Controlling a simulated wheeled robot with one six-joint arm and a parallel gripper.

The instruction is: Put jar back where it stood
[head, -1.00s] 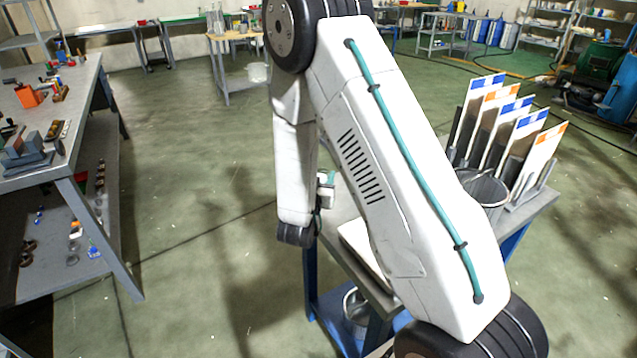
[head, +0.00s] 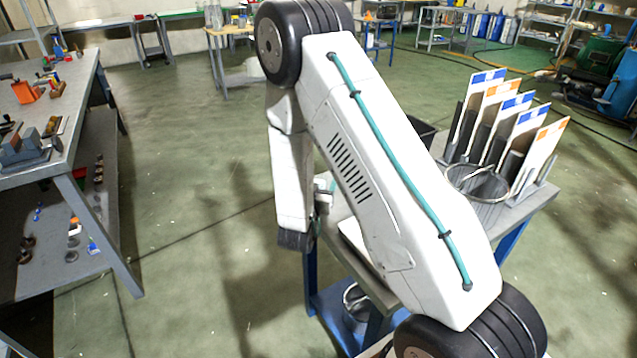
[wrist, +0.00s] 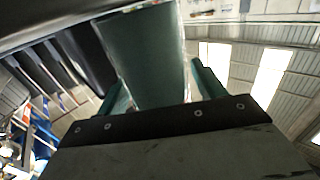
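A dark green, cylindrical jar (wrist: 145,55) fills the upper middle of the wrist view, between the two green fingers of my gripper (wrist: 160,92). The fingers sit close against its sides, and its far end runs out of the picture. In the head view my gripper (head: 326,192) shows only in part, left of my large white arm link, above the near-left edge of a grey-topped cart (head: 524,208). My arm hides most of the gripper and the jar there.
On the cart stand a wire basket (head: 478,183), a rack of upright panels (head: 508,130), a dark bin (head: 422,130) and a white flat object (head: 362,245). A workbench (head: 75,130) with tools is at left. Open green floor lies between.

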